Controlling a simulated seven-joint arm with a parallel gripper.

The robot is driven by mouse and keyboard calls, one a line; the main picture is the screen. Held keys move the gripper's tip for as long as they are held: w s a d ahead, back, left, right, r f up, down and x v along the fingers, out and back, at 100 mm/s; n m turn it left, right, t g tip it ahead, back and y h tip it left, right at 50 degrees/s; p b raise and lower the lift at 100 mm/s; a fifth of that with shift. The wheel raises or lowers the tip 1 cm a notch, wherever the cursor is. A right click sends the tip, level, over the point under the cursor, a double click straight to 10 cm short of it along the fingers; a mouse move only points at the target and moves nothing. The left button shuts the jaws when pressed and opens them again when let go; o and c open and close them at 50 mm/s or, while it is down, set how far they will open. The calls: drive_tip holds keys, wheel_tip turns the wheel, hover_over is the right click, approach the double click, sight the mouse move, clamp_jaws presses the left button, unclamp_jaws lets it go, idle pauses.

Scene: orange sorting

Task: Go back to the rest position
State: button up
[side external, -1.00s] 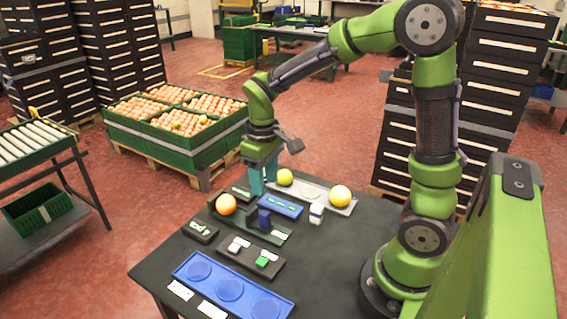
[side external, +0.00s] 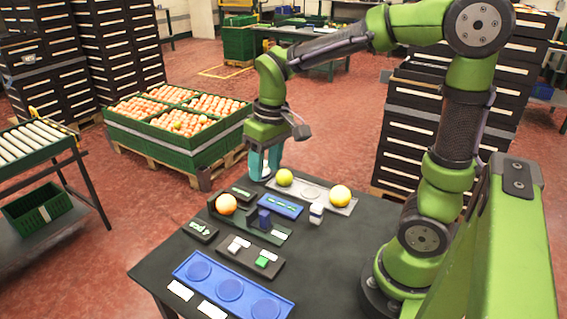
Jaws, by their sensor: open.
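My gripper (side external: 262,172) points down with its teal fingers open and empty, near the far edge of the table. It hangs just behind and left of a yellow-green fruit (side external: 284,177) on a grey tray (side external: 345,210). A yellow fruit (side external: 340,196) sits at the right end of the same tray. An orange (side external: 226,204) rests on a dark holder at the left of the table.
A blue tray (side external: 268,311) with round recesses lies at the table's front. A blue plate (side external: 283,206), a dark block with white and green buttons (side external: 262,261) and a small white block (side external: 316,212) stand between. Green crates of oranges (side external: 170,150) stand behind the table.

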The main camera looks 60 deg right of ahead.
drive_tip(key=s+a+r+m+t, duration=0.1)
drive_tip(key=s+a+r+t, duration=0.1)
drive_tip(key=s+t, duration=0.1)
drive_tip(key=s+a+r+m+t+y, duration=0.1)
drive_tip(key=s+a+r+t, duration=0.1)
drive_tip(key=s, duration=0.4)
drive_tip(key=shift+r+t, duration=0.5)
drive_tip(key=shift+r, duration=0.15)
